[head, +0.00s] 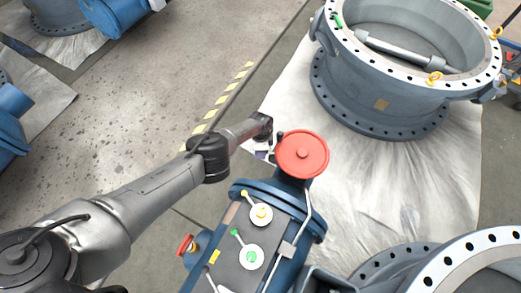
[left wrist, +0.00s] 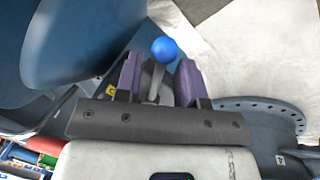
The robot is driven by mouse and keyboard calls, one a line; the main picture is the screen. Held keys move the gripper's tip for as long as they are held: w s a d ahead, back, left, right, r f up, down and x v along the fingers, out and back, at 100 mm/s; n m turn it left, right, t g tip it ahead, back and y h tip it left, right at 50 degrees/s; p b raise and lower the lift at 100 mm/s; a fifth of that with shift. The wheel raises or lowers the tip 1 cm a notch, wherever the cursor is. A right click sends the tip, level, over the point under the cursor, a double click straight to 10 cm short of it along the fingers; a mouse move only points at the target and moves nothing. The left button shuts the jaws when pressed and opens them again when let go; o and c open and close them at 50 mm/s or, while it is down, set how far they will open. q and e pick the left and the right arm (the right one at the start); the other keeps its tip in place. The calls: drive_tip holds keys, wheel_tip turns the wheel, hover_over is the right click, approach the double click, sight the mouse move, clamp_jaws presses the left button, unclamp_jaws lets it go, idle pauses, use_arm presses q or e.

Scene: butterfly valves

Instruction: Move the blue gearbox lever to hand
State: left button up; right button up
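The lever with the blue ball knob (left wrist: 164,49) shows in the left wrist view, its grey stem running down between the two purple fingers of my left gripper (left wrist: 159,78). The fingers stand apart on either side of the stem, with a gap visible. In the head view my left gripper (head: 262,148) is beside the red handwheel (head: 302,154) on the blue gearbox (head: 262,235), partly hidden. The blue lever cannot be made out in the head view. My right gripper is not in view.
The gearbox top carries a yellow lever (head: 261,213) and a green lever (head: 250,256). A small red knob (head: 185,244) sticks out at its left. A large grey valve body (head: 385,90) stands on white sheeting (head: 395,185). Another flange (head: 465,268) is at bottom right.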

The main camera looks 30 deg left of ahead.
use_arm(q)
drive_tip(key=shift+r, duration=0.1)
wheel_tip(320, 180, up, 13)
drive_tip(key=w+a+p, duration=0.1)
drive_tip(key=w+p, duration=0.1)
drive_tip(key=p, duration=0.8)
drive_tip(key=shift+a+r, duration=0.2)
drive_tip(key=shift+a, duration=0.1)
